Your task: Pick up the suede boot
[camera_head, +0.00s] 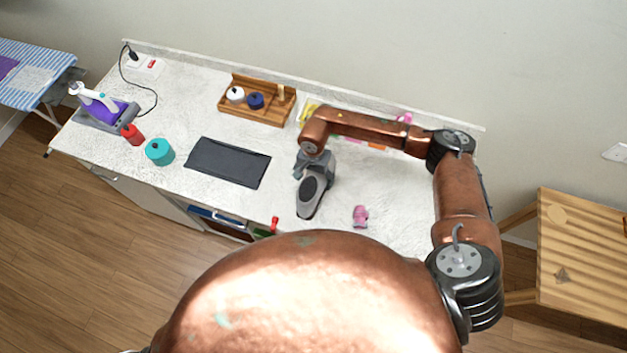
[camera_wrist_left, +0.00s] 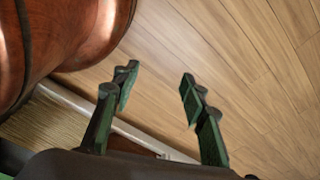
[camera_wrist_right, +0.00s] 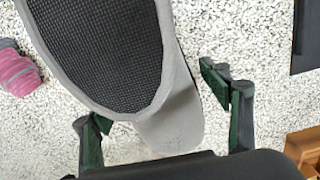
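The suede boot (camera_head: 309,192) is grey with a dark textured sole patch and lies on the white speckled counter (camera_head: 212,123). In the right wrist view the boot (camera_wrist_right: 170,125) shows its grey rim and black mesh-like patch, running between the fingers. My right gripper (camera_wrist_right: 165,115) is open, with one finger on each side of the boot's narrow end and a visible gap on the right side. In the head view the right gripper is mostly hidden under its arm, over the boot. My left gripper (camera_wrist_left: 160,95) is open and empty above the wooden floor.
A black mat (camera_head: 228,162) lies left of the boot, and a pink item (camera_head: 360,216) lies to its right. A wooden tray (camera_head: 257,113) with jars stands behind. A teal jar (camera_head: 160,152), red can (camera_head: 132,134) and iron (camera_head: 100,104) are further left. A wooden table (camera_head: 585,260) stands right.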

